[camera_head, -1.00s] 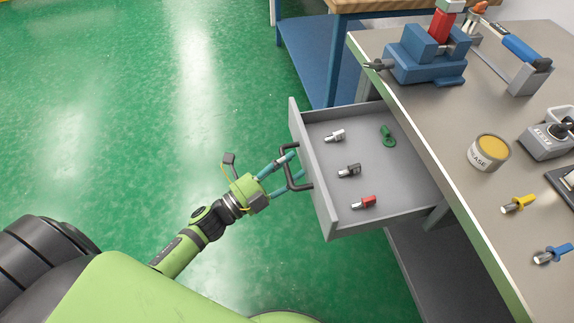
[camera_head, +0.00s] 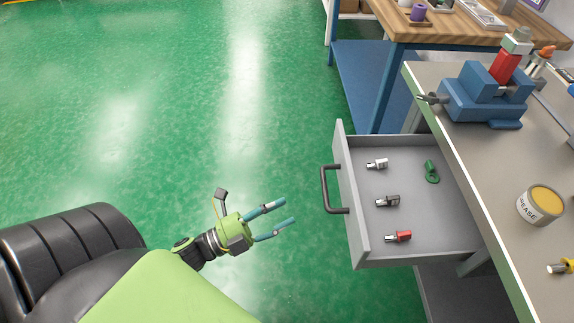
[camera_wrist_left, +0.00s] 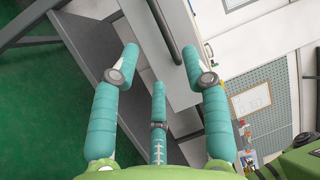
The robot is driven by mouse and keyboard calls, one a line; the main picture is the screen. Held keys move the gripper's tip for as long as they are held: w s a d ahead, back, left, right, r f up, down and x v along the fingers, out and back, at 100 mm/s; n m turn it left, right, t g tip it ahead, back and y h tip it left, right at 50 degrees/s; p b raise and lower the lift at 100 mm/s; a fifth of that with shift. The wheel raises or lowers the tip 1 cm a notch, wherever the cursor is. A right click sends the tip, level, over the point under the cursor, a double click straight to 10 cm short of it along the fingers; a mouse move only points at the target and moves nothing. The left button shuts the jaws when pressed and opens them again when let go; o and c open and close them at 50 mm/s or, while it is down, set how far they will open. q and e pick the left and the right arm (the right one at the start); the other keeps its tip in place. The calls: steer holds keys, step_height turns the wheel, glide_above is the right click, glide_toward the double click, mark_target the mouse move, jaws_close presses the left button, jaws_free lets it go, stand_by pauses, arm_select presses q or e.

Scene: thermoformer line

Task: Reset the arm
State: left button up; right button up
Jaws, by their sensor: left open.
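My left gripper (camera_head: 278,217) is open and empty over the green floor. It is left of the grey drawer (camera_head: 362,245) and clear of its dark handle (camera_head: 327,190). The drawer stands pulled out from the workbench. In the left wrist view, my teal fingers (camera_wrist_left: 158,70) are spread apart with nothing between them, and the dark handle bar (camera_wrist_left: 163,28) lies beyond them. My right gripper is not in view.
In the drawer lie a white-tipped fitting (camera_head: 377,164), a dark one (camera_head: 388,201), a red one (camera_head: 398,236) and a green part (camera_head: 431,172). A blue vise (camera_head: 484,95) and grease tin (camera_head: 540,205) stand on the workbench. Open floor lies left.

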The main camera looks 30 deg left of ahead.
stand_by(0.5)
arm_select(q)
steer(key=s+a+f+n+g+y+p, duration=0.2)
steer(key=f+n+y, duration=0.3)
steer(key=f, duration=0.6)
steer(key=s+a+f+n+g+y+p, duration=0.2)
steer(key=f+n+g+y, duration=0.15)
steer(key=f+n, duration=0.55)
steer(key=s+d+f+n+g+y+p, duration=0.1)
steer(key=s+d+f+n+g+p, duration=0.1)
steer(key=s+f+g, duration=0.3)
steer(key=s+d+f+n+g+y+p, duration=0.1)
steer(key=s+f+n+g, duration=0.4)
steer(key=s+f, duration=0.6)
steer(key=s+d+p, duration=0.1)
steer(key=s+d, duration=0.1)
steer(key=s, duration=0.5)
steer(key=shift+s+d+g, duration=0.25)
steer(key=shift+s+g, duration=0.05)
steer(key=shift+g, duration=0.05)
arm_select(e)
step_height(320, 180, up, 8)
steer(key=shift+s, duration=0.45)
arm_select(q)
steer(key=shift+c, duration=0.4)
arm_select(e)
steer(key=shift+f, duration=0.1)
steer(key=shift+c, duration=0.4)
